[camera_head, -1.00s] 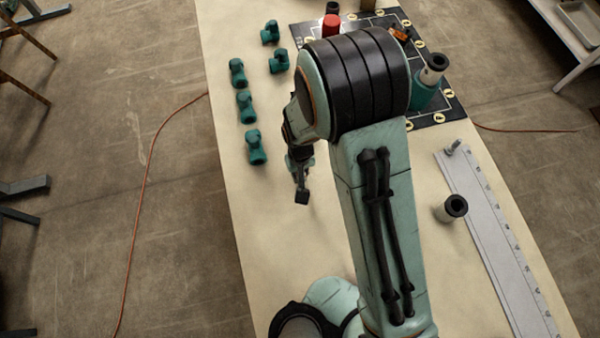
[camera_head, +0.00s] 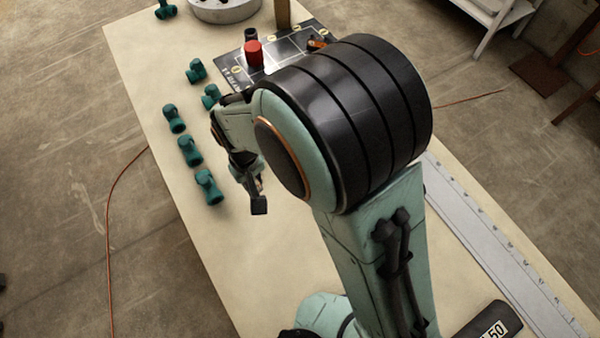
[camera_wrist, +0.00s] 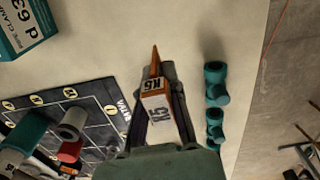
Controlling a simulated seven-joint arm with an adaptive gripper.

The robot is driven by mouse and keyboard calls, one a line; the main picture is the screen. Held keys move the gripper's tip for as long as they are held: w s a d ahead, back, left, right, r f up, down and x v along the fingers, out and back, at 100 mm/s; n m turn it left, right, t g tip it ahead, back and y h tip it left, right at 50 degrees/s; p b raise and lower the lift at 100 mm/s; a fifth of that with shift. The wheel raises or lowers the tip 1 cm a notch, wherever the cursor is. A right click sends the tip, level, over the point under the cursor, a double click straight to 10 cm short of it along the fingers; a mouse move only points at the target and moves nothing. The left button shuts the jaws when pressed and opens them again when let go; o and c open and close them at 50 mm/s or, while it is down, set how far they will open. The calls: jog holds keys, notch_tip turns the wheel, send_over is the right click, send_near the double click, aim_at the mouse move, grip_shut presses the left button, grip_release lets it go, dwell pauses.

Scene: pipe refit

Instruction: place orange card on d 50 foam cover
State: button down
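An orange card (camera_wrist: 155,92) with white labels reading what looks like K5 lies between the fingers of my gripper (camera_wrist: 156,108) in the wrist view. The fingers appear closed on it, and its pointed orange end sticks out beyond them. In the head view my gripper (camera_head: 259,204) hangs over the bare tabletop, right of the green fittings; the card is not clear there. A dark cylinder marked 50, likely the d 50 foam cover (camera_head: 470,331), lies at the bottom right edge, partly cut off, beside my arm and well away from my gripper.
Several green fittings (camera_head: 190,150) stand along the table's left side. A black marked board (camera_head: 232,66) holds a red cylinder (camera_head: 254,53) and a small orange item (camera_head: 317,43). A long grey ruler (camera_head: 480,235) runs along the right edge. A teal d 63 box (camera_wrist: 25,28) shows in the wrist view.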

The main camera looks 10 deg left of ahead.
notch_tip(320, 180, up, 13)
jog(key=shift+w+r, duration=0.1)
jog(key=w+d+m, duration=0.3)
jog(key=w+d, duration=0.1)
jog(key=d, duration=0.5)
jog(key=w+d+m, duration=0.2)
jog(key=w+d, duration=0.2)
jog(key=d, duration=0.5)
jog(key=s+d+m, duration=0.2)
jog(key=d+m, duration=0.2)
jog(key=d, duration=1.1)
jog(key=m, duration=0.9)
send_over(492, 336)
jog(key=shift+m, duration=0.3)
notch_tip(492, 336, down, 19)
jog(key=shift+a+f, duration=0.1)
jog(key=shift+f, duration=0.1)
